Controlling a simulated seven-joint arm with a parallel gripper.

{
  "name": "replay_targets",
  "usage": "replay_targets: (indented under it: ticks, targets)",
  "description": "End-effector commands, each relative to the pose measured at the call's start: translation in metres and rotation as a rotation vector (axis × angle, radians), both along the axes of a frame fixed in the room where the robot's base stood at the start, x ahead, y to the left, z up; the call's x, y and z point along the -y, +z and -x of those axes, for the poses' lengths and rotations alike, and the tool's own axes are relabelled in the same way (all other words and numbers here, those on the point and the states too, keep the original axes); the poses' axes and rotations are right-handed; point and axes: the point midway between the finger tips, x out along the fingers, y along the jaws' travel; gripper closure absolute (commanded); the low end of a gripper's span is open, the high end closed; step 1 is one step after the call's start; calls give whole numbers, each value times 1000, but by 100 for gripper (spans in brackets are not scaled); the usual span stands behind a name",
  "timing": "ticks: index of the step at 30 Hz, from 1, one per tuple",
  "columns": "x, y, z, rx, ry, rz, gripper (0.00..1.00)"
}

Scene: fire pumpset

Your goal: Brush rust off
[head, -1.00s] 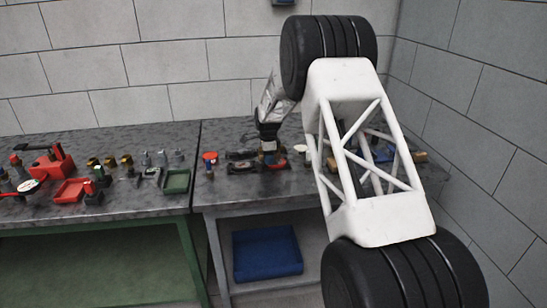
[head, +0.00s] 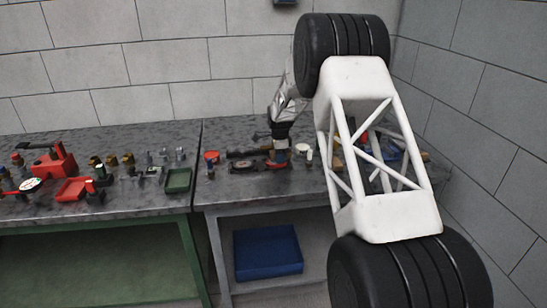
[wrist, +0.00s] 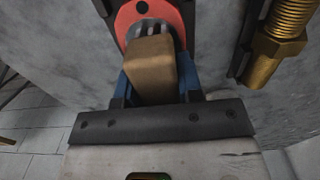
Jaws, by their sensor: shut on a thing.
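My gripper (wrist: 155,85) has blue fingers and is shut on a wooden-handled brush (wrist: 152,68), which fills the space between them. Grey bristles or metal show at the brush's far end, over a red round flange with holes (wrist: 178,14). I cannot tell whether the bristles touch the flange, and no rust can be made out. In the head view, my gripper (head: 280,152) is low over the right-hand bench, beside small dark and red parts. The brush itself cannot be made out there.
A threaded brass fitting (wrist: 280,40) and a dark bar lie close to the right in the wrist view. The left bench holds a red tool (head: 52,163), a red tray (head: 72,190) and a green tray (head: 178,180). A blue bin (head: 268,253) sits below.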

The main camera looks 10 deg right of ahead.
Motion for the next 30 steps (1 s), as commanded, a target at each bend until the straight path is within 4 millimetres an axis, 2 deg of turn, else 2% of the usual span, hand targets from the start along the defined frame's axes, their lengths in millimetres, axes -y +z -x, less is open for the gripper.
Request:
replay_targets:
  ticks: [2,4,5,23,30]
  targets:
    - [2,1,5,0,0,0,96]
    - [-4,-3,6,-2,2,0,96]
    - [-7,2,5,1,2,0,96]
    - [-61,0,5,0,1,0,96]
    - [-35,-1,5,0,-2,0,96]
